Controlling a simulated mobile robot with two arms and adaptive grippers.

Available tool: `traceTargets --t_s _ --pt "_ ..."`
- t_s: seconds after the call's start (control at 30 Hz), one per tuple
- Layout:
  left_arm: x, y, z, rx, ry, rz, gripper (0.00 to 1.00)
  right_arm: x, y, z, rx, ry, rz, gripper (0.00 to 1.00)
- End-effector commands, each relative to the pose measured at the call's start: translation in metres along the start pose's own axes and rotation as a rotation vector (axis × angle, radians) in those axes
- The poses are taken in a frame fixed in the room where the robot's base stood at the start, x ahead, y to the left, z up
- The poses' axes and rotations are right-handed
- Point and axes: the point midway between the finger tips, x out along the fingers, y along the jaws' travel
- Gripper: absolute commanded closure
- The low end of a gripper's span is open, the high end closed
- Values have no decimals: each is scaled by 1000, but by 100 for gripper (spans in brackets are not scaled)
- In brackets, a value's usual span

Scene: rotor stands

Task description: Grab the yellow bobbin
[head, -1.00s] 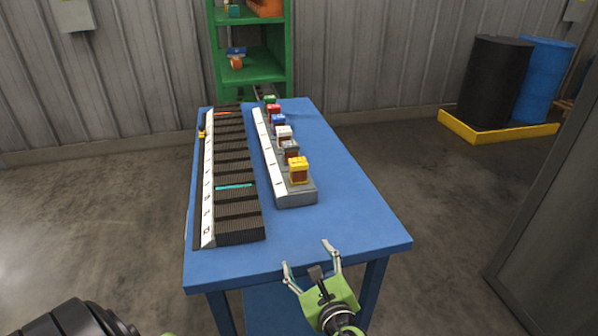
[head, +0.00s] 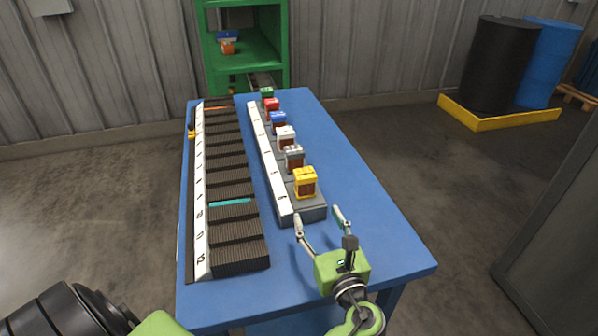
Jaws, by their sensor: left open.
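The yellow bobbin (head: 305,183) has a yellow top and base around a brown winding. It stands upright at the near end of the grey rack (head: 310,213) with a white label strip. My left gripper (head: 318,214) is open and empty. Its two fingers point away from me, just on the near side of the rack's end, and appear apart from the bobbin. My right gripper is not in view.
Behind the yellow bobbin, grey (head: 294,158), white (head: 286,138), blue (head: 278,122), red (head: 271,105) and green (head: 267,94) bobbins stand in a row. A black ribbed rack (head: 235,225) lies to the left. The blue table (head: 375,220) is clear on the right.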

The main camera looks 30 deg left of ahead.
Motion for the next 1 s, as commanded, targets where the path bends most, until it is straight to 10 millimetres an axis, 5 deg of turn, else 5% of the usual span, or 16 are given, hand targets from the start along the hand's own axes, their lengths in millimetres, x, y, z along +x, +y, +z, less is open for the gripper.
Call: traceTargets --t_s 0.2,0.5,1.0 --pt "27 -2 6 17 -12 -1 44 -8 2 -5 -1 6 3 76" --pt "79 -3 5 16 -10 -2 44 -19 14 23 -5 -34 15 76" --pt "133 -6 7 16 -9 -1 44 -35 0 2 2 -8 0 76"
